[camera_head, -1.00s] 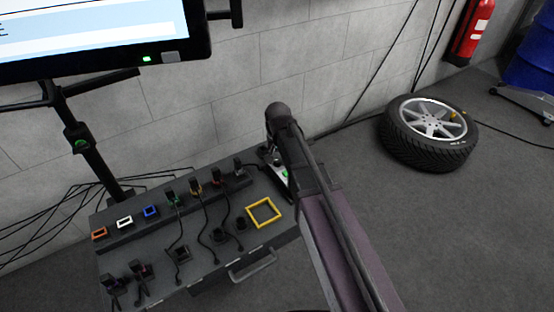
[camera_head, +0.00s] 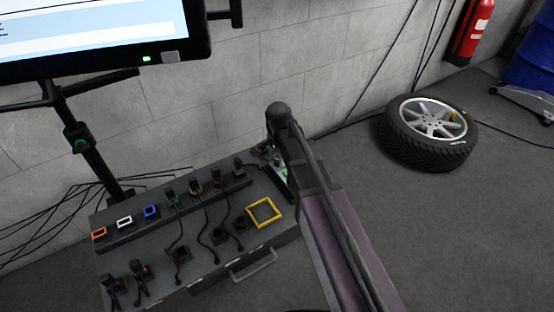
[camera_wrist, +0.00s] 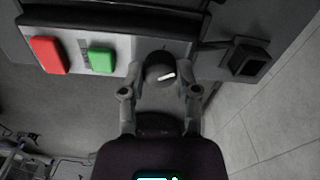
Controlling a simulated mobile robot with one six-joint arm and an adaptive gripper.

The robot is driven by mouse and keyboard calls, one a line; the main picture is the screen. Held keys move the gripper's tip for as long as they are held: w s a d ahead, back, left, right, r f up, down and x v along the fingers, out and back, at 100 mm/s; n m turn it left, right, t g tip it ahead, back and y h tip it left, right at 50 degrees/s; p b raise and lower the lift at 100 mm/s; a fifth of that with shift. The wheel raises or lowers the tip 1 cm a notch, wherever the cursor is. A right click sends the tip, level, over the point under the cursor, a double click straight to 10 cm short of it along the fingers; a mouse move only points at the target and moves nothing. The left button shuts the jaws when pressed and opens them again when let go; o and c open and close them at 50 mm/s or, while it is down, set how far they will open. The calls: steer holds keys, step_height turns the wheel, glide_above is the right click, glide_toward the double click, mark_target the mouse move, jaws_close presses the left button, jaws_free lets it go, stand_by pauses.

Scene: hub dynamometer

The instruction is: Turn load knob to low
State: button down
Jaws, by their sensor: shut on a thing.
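The load knob (camera_wrist: 158,70) is a dark round knob with a white pointer line in the wrist view. It sits on a light panel (camera_wrist: 128,48) beside a green button (camera_wrist: 101,60) and a red button (camera_wrist: 46,55). My gripper (camera_wrist: 162,82) is shut on the knob, with one finger on each side of it. The white line lies nearly level, tilted slightly up to the right in the picture. In the head view my arm hides the knob and most of the gripper; part of the panel and a green button (camera_head: 284,172) show beside it.
A grey cart (camera_head: 200,243) with several plugs, cables and a yellow square frame (camera_head: 264,212) stands left of my arm. A wheel (camera_head: 430,130) lies on the floor at right. A monitor (camera_head: 100,35) hangs upper left. A black box (camera_wrist: 247,60) sits right of the knob.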

steer(key=shift+m, duration=1)
steer(key=shift+c, duration=1.7)
jaws_free()
steer(key=shift+r, duration=0.1)
steer(key=s+d+r+n+p, duration=0.3)
steer(key=d+r+p, duration=0.3)
steer(key=r+p, duration=0.5)
steer(key=s+d+r+n+p, duration=0.4)
steer(key=s+d+r+p, duration=0.1)
steer(key=r+p, duration=0.7)
steer(key=s+d+r+n+p, duration=0.4)
steer(key=d+r+p, duration=0.4)
steer(key=r+p, duration=0.3)
steer(key=shift+s+r+p, duration=0.4)
steer(key=shift+s+p, duration=0.1)
steer(key=shift+s, duration=0.05)
